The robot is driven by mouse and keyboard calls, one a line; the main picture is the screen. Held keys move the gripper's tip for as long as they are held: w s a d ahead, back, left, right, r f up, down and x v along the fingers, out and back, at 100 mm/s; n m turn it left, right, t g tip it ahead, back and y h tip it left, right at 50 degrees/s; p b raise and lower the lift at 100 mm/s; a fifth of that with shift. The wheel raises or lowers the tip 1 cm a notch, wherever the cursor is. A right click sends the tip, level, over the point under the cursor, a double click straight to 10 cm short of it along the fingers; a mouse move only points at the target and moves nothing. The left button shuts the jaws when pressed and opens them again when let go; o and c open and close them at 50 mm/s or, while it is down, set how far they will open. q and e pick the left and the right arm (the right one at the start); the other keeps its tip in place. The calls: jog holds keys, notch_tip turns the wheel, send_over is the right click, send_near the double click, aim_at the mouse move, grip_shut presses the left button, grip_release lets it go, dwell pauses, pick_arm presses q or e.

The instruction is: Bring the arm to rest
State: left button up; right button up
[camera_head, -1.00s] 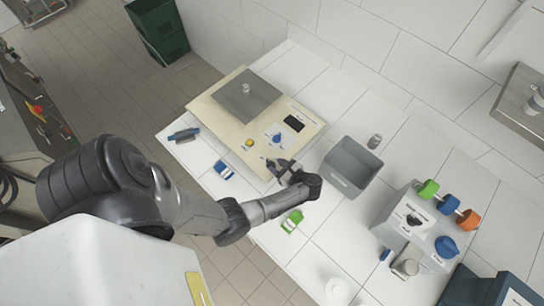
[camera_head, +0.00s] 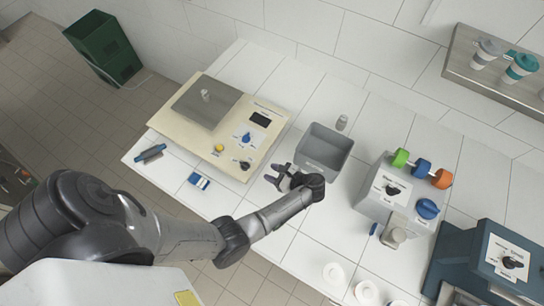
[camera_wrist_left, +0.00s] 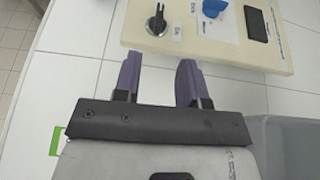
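My left arm reaches in from the left over the white table (camera_head: 255,95). My left gripper (camera_head: 276,176) hangs above the table, just in front of the cream scale-like machine (camera_head: 180,128) and left of the grey bin (camera_head: 325,148). In the left wrist view its two purple fingers (camera_wrist_left: 158,80) stand apart with nothing between them but white table, below the edge of the cream machine (camera_wrist_left: 200,60). My right gripper does not show.
A blue-and-white block (camera_head: 199,181) and a blue-grey tool (camera_head: 150,153) lie at the left table edge. A grey dispenser (camera_head: 373,205) with green, blue and orange knobs stands right, beside a dark blue machine (camera_head: 470,250). White lids (camera_head: 333,273) lie at the front.

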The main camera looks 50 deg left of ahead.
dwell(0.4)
pick_arm(q)
jog(key=w+d+r+n+t+h, duration=0.5)
jog(key=w+r+n+t+h, duration=0.4)
jog(key=n, duration=0.4)
notch_tip(320, 180, up, 7)
jog(key=s+d+n+t+h+p, duration=0.1)
jog(key=s+d+h, duration=0.1)
jog(key=s+d+r+m+t+h+p, duration=0.2)
jog(key=s+r+p, duration=0.35)
jog(key=s, duration=0.85)
jog(key=s+a+f+g, duration=0.1)
jog(key=s+f+g, duration=0.2)
jog(key=s, duration=0.7)
jog(key=shift+s+a+g, duration=0.15)
jog(key=shift+s+g, duration=0.15)
jog(key=shift+s, duration=0.1)
jog(key=shift+f, duration=0.1)
